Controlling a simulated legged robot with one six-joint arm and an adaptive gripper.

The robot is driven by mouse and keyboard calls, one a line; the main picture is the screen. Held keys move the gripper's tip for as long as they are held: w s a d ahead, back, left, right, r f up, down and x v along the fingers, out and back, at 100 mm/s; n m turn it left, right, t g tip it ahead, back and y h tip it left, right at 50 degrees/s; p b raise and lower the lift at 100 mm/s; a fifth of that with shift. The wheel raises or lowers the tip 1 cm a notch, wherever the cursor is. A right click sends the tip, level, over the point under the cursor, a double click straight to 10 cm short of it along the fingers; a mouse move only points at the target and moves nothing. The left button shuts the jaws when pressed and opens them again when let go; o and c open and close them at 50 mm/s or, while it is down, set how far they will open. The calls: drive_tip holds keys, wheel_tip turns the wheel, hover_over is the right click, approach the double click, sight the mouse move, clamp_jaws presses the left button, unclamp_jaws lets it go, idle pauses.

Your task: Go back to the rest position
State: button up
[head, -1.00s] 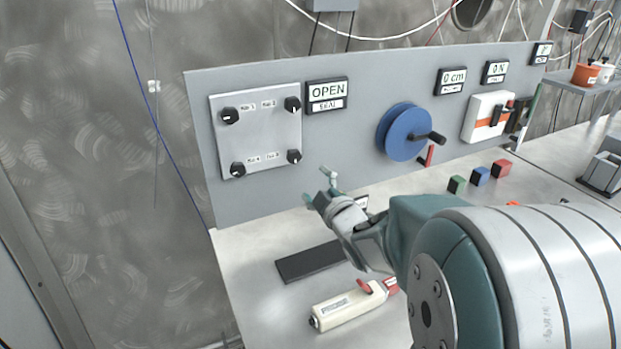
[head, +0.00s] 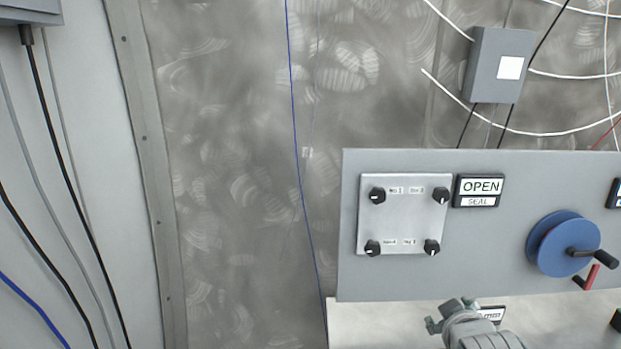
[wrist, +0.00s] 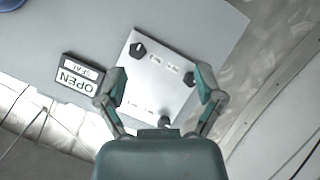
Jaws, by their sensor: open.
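My gripper (head: 452,315) shows at the bottom of the head view, in front of the lower edge of the grey panel (head: 490,275). In the wrist view my gripper (wrist: 161,88) has its two fingers spread wide with nothing between them. The light plate with several black knobs (head: 404,214) lies beyond the fingers and apart from them as far as I can tell. Most of my arm is out of the head view.
The OPEN/SEAL display (head: 480,190) sits right of the knob plate. A blue wheel with a black handle (head: 563,244) and a red lever (head: 586,278) are farther right. The bench top (head: 375,322) is partly visible below. A grey box (head: 499,66) hangs on the wall above.

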drive_tip(key=s+a+f+m+g+y, duration=0.1)
drive_tip(key=s+a+m+g, duration=0.1)
drive_tip(key=s, duration=0.6)
drive_tip(key=s+a+f+m+g+y, duration=0.1)
drive_tip(key=s+a+m+g, duration=0.1)
drive_tip(key=s+a+g, duration=0.3)
drive_tip(key=s+a, duration=0.1)
drive_tip(key=s, duration=0.3)
drive_tip(key=shift+a+f+m, duration=0.15)
drive_tip(key=shift+a+m, duration=0.15)
drive_tip(key=shift+a, duration=0.05)
drive_tip(key=shift+w, duration=0.15)
idle(0.5)
